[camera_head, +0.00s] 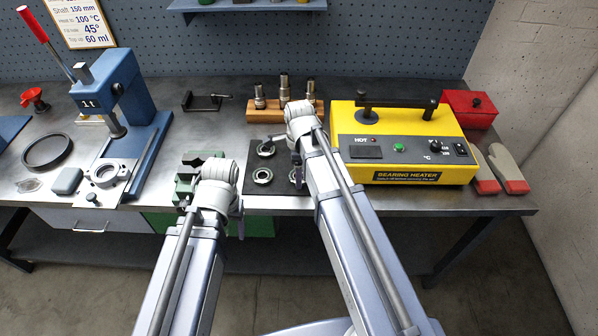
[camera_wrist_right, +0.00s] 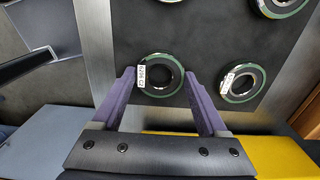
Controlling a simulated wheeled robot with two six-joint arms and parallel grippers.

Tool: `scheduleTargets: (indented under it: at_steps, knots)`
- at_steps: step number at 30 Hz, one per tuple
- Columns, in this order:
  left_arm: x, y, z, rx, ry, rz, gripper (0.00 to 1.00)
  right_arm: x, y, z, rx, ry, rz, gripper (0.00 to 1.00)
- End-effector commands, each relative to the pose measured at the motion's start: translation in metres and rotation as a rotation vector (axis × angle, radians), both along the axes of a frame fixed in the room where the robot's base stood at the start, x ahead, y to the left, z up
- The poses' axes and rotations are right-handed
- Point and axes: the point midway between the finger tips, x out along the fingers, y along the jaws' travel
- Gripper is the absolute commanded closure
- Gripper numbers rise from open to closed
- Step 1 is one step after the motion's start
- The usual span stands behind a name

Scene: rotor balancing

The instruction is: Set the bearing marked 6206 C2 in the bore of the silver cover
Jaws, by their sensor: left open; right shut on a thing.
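The silver cover (camera_head: 105,173) lies on the base of the blue press at the left, its round bore facing up and empty. A dark-centred ring bearing (camera_wrist_right: 160,75) with a white tag, small and turned but seeming to read 6206 C2, sits between the fingers of my right gripper (camera_wrist_right: 160,80). That gripper is shut on it, over the dark mat. In the head view my right gripper (camera_head: 297,160) is largely hidden by its own arm. My left gripper (camera_head: 232,212) is open near the green vise, its fingers mostly hidden under the wrist.
Other bearings (camera_head: 266,149) lie on the dark mat (camera_head: 250,189); one with a tag (camera_wrist_right: 240,82) is close to the held one. The yellow heater (camera_head: 412,150) stands right, the blue press (camera_head: 122,95) left, the green vise (camera_head: 184,185) between press and mat.

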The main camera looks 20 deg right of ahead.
Motion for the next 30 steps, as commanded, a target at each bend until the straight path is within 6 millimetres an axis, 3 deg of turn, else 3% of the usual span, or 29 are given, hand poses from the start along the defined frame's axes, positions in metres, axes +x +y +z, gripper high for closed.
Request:
scheduleTargets:
  at_steps: [5,11,30]
  knots:
    - [0.000,0.000,0.000,0.000,0.000,0.000,0.34,0.000,0.000,0.000,0.000,0.000,0.000,0.73]
    - [0.000,0.000,0.006,0.000,0.000,0.000,0.34,0.000,0.000,0.006,0.000,0.000,0.000,0.73]
    - [0.000,0.000,0.062,0.000,0.000,0.000,0.34,0.000,0.000,0.062,0.000,0.000,0.000,0.73]
